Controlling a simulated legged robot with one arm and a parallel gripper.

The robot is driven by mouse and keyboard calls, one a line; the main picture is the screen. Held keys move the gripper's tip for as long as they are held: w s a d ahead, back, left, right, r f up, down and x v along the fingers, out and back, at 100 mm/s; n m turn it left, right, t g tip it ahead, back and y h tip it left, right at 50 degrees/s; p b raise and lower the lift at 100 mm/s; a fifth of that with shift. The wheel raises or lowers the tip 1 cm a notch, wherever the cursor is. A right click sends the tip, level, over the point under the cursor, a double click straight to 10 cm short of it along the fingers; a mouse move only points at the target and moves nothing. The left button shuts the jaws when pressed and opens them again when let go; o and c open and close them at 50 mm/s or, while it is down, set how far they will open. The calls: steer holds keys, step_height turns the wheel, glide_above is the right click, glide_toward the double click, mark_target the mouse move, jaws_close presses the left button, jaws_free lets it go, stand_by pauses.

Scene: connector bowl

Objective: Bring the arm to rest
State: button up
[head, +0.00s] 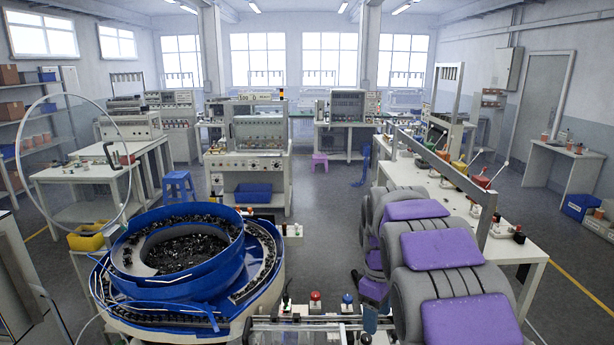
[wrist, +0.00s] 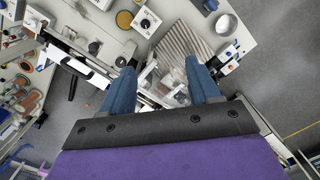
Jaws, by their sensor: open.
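In the wrist view my gripper (wrist: 160,66) shows two blue fingers spread well apart, with nothing held between them. Below the fingers are a pale worktop (wrist: 225,22) with a ribbed grey plate (wrist: 178,48) and small fixtures. In the head view my grey and purple arm (head: 455,250) is folded at the right front. A blue bowl feeder (head: 185,282) stands at the left front, holding many small black connectors (head: 188,250). The arm is to the right of the bowl and apart from it.
A red button (head: 315,297) and a blue button (head: 347,299) stand at the front between bowl and arm. A long white bench (head: 430,185) with a metal frame runs behind the arm. A blue stool (head: 179,185) stands behind the bowl. Grey floor (head: 325,215) is open in the middle.

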steer(key=s+f+m+b, duration=0.2)
steer(key=s+f+m, duration=0.1)
steer(key=s, duration=0.9)
steer(key=s+a+f+m+b, duration=0.1)
steer(key=s+f+m+b, duration=0.1)
steer(key=s, duration=1.1)
steer(key=s+f+m+g+b, duration=0.1)
steer(key=s+f+m, duration=0.3)
steer(key=s, duration=0.8)
steer(key=shift+s+a+m+y+b, duration=0.2)
steer(key=shift+a+m+y+b, duration=0.1)
steer(key=shift+m+b, duration=0.4)
steer(key=shift+c, duration=0.3)
